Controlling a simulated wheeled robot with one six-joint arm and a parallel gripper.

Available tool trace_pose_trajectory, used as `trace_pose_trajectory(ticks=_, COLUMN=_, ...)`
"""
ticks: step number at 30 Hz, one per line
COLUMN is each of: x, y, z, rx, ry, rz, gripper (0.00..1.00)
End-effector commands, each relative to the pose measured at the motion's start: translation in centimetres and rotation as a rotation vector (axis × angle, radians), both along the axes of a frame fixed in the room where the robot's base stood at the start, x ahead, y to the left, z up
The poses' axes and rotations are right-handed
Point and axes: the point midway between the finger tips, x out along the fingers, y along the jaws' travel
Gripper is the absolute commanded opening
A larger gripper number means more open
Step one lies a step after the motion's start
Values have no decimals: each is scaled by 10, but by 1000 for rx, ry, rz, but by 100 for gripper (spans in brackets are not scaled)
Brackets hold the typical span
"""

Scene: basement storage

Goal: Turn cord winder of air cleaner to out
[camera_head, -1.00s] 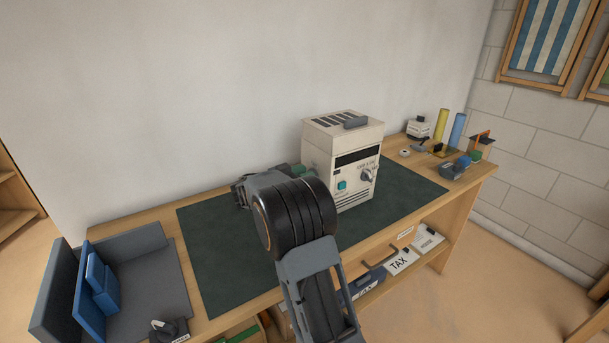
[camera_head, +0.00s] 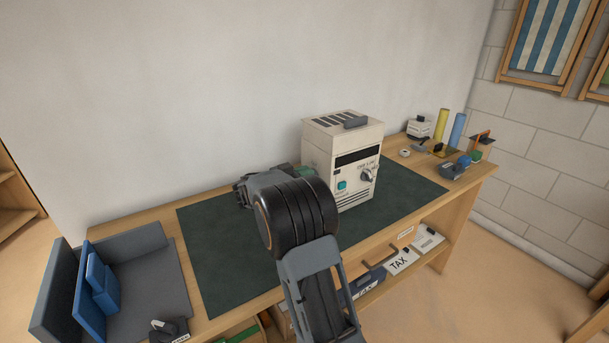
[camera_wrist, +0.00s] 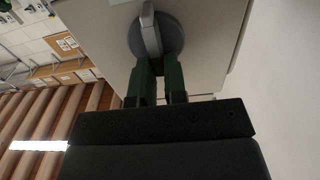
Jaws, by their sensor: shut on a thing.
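The air cleaner (camera_head: 330,152) is a cream box with a slotted top, standing on the dark mat. Its front has a dial (camera_head: 368,175) and a teal button (camera_head: 342,185). In the wrist view the cord winder (camera_wrist: 173,30) is a round grey disc with a lighter raised grip bar (camera_wrist: 150,28), on a pale face of the cleaner. My gripper (camera_wrist: 159,62) has its two green fingers at the lower end of this bar and is shut on the winder. In the head view the winder is not visible, and my wrist largely hides the fingers at the cleaner's left side.
The dark mat (camera_head: 215,255) covers the middle of the wooden bench. Blue and grey bookend-like pieces (camera_head: 105,285) stand at the left end. Yellow (camera_head: 441,125) and blue (camera_head: 457,130) cylinders and small items crowd the right end. A wall is behind.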

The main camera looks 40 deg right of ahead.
Motion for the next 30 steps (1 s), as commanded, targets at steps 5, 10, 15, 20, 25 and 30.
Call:
trace_pose_trajectory(ticks=5, x=1, y=0, z=-1, rx=2, ry=27, rz=0, gripper=0)
trace_pose_trajectory(ticks=10, x=2, y=0, z=-3, rx=7, ry=112, rz=0, gripper=0)
trace_pose_trajectory(ticks=15, x=5, y=0, z=-3, rx=15, ry=253, rz=0, gripper=0)
trace_pose_trajectory(ticks=20, x=8, y=0, z=-4, rx=24, ry=405, rz=0, gripper=0)
trace_pose_trajectory(ticks=25, x=11, y=0, z=-4, rx=33, ry=567, rz=0, gripper=0)
trace_pose_trajectory(ticks=30, x=13, y=0, z=-6, rx=43, ry=731, rz=0, gripper=0)
